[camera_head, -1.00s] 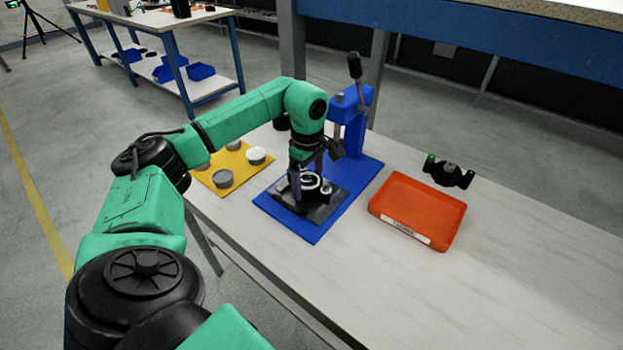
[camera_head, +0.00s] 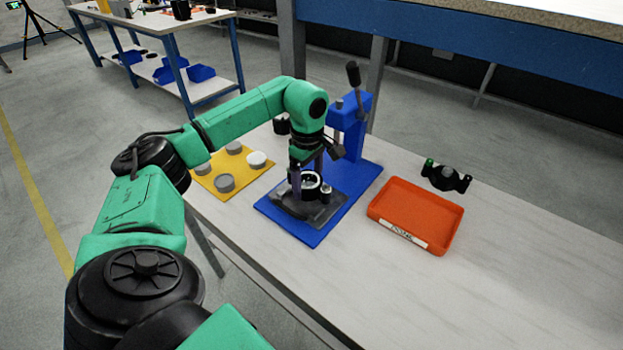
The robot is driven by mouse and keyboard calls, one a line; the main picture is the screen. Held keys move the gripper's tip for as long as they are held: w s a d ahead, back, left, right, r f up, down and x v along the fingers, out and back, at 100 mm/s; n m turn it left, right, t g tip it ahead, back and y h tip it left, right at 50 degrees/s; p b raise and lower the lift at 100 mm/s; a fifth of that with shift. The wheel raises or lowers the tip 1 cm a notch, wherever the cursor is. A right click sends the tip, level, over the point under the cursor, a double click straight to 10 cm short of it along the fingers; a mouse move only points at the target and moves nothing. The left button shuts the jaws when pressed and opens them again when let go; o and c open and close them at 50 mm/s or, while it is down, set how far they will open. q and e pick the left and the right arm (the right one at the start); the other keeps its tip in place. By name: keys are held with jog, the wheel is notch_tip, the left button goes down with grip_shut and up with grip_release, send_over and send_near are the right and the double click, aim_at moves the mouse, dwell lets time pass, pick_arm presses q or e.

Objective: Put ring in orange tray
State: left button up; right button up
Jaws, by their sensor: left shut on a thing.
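My left gripper (camera_head: 306,184) points down over the dark fixture (camera_head: 322,211) on the blue press base. It is shut on a ring (camera_head: 312,181), whose pale upper part shows between the fingers. The ring is at the fixture; whether it still touches it I cannot tell. The orange tray (camera_head: 447,235) lies on the table to the right of the blue base, with a label on its front wall. The tray looks empty. My right gripper is not in view.
The blue press (camera_head: 350,125) with its upright lever stands just behind my left gripper. A yellow mat (camera_head: 203,182) with several grey and white round pieces lies left. A black clamp-like part (camera_head: 446,178) is behind the tray. The table's right side is clear.

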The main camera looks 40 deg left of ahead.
pick_arm(q)
jog(key=shift+r+p, duration=1.7)
jog(key=shift+r, duration=0.45)
notch_tip(320, 180, up, 3)
jog(key=p, duration=0.3)
jog(key=shift+f, duration=0.1)
jog(key=shift+d, duration=0.1)
